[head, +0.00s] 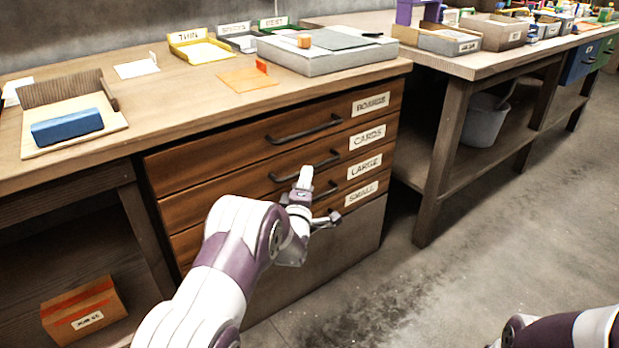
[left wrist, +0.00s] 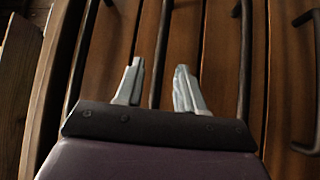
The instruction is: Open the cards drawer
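The cards drawer (head: 235,183) is the second from the top in a brown wooden cabinet, marked by a CARDS label (head: 367,136). Its front looks flush with the others, so it is shut. It has a dark bar handle (head: 286,176). My left gripper (head: 316,199) is in front of the drawers, just below and over part of this handle. In the left wrist view my left gripper (left wrist: 158,84) has its fingers apart, with the cards handle (left wrist: 162,40) running between them. I cannot tell how deep the fingers reach or whether they touch it. My right gripper is out of view.
The boards drawer (head: 210,153) is above, and the large and small drawers are below, each with similar close handles. The worktop (head: 170,97) holds trays and a blue block (head: 67,127). A second bench (head: 470,62) stands right. Open floor (head: 460,270) lies in front.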

